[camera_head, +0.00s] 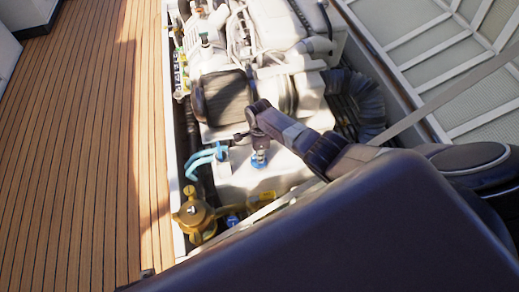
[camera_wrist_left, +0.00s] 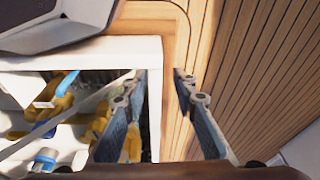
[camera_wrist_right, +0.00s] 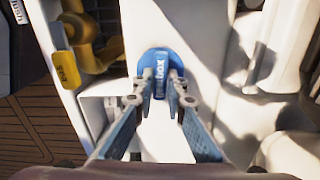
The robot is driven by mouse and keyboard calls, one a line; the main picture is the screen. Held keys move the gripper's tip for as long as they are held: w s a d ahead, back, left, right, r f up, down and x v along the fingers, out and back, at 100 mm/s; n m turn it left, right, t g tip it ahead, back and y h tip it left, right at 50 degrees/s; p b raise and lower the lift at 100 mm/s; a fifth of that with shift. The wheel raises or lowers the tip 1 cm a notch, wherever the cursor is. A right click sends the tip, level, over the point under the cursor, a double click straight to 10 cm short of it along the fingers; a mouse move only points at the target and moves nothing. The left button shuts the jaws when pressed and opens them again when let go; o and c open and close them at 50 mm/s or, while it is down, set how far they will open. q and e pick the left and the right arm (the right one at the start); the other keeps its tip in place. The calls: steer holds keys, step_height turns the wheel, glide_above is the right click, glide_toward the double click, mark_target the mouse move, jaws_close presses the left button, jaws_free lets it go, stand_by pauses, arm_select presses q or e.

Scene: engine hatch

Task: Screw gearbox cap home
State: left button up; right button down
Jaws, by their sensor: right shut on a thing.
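The blue gearbox cap (camera_wrist_right: 160,60) has a raised grip bar with lettering ending in "box". In the right wrist view it sits against the white engine housing (camera_wrist_right: 168,135). My right gripper (camera_wrist_right: 160,86) is shut on the grip bar, one finger on each side. In the head view my right gripper (camera_head: 258,148) points down at the cap (camera_head: 259,162) from above. The cap's underside and thread are hidden, so I cannot tell how tightly it is seated. My left gripper (camera_wrist_left: 157,80) is open and empty in the left wrist view, above the hatch edge beside the deck.
A brass fitting (camera_head: 195,215) and another blue cap (camera_head: 233,220) lie near the front of the hatch. A yellow tag (camera_wrist_right: 65,70) hangs nearby. The wooden deck (camera_head: 75,150) at left is clear.

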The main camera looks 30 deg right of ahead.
steer(key=shift+r, duration=0.1)
steer(key=m+p, duration=0.1)
steer(key=m, duration=0.1)
steer(key=shift+m, duration=0.7)
arm_select(q)
steer(key=f, duration=0.1)
steer(key=s+f, duration=0.2)
steer(key=f, duration=0.1)
steer(key=shift+a+f, duration=0.1)
steer(key=shift+a, duration=0.05)
